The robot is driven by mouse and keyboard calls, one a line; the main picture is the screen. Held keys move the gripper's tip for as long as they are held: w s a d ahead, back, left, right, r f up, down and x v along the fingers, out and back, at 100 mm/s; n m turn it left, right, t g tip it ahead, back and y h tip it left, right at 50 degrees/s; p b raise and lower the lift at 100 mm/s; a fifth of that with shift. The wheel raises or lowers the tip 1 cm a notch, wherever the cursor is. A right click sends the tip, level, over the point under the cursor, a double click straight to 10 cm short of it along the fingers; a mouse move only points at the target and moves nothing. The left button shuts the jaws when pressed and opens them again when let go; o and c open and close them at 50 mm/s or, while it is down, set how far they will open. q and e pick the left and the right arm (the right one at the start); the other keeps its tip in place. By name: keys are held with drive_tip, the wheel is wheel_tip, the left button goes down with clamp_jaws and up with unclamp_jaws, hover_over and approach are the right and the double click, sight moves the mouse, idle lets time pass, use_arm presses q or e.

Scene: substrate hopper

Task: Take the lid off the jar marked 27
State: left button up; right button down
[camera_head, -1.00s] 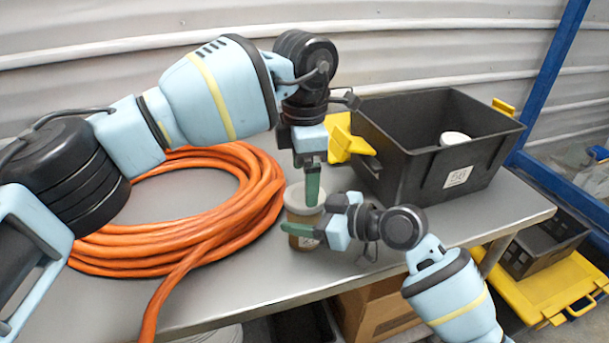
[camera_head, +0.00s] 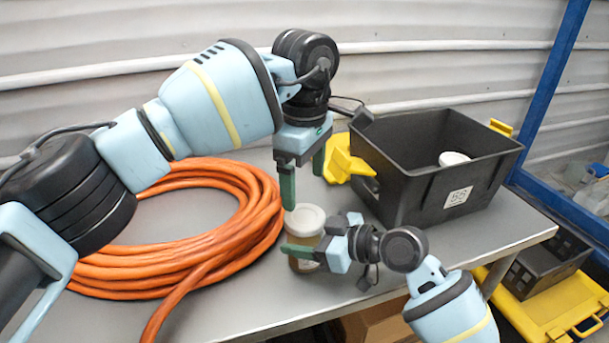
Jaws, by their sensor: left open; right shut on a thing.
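A jar (camera_head: 306,264) with an amber-brown body stands on the grey table between my two grippers. Its white lid (camera_head: 305,217) sits on top. The jar's label is partly hidden and too small to read. My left gripper (camera_head: 303,190) is above the lid, pointing down, with its two green fingers apart and nothing between them. Its nearer fingertip is close to the lid's left edge; I cannot tell if it touches. My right gripper (camera_head: 300,246) comes in from the right, low down, and is shut on the jar's body. One green finger crosses the jar's front; the other is mostly hidden.
A black bin (camera_head: 410,200) with yellow handles stands at the right, with a white-topped container (camera_head: 453,158) inside. A coil of orange hose (camera_head: 190,255) fills the table's left. A blue post (camera_head: 548,95) rises at the right. A yellow-lidded crate (camera_head: 545,305) is below the table.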

sight(306, 217)
use_arm(q)
drive_tip(key=shift+f, duration=4)
drive_tip(key=c, duration=1)
drive_tip(key=n, duration=1)
drive_tip(key=o, duration=1)
drive_tip(key=shift+o, duration=0.4)
drive_tip(key=shift+s, duration=0.1)
drive_tip(key=shift+d, duration=0.1)
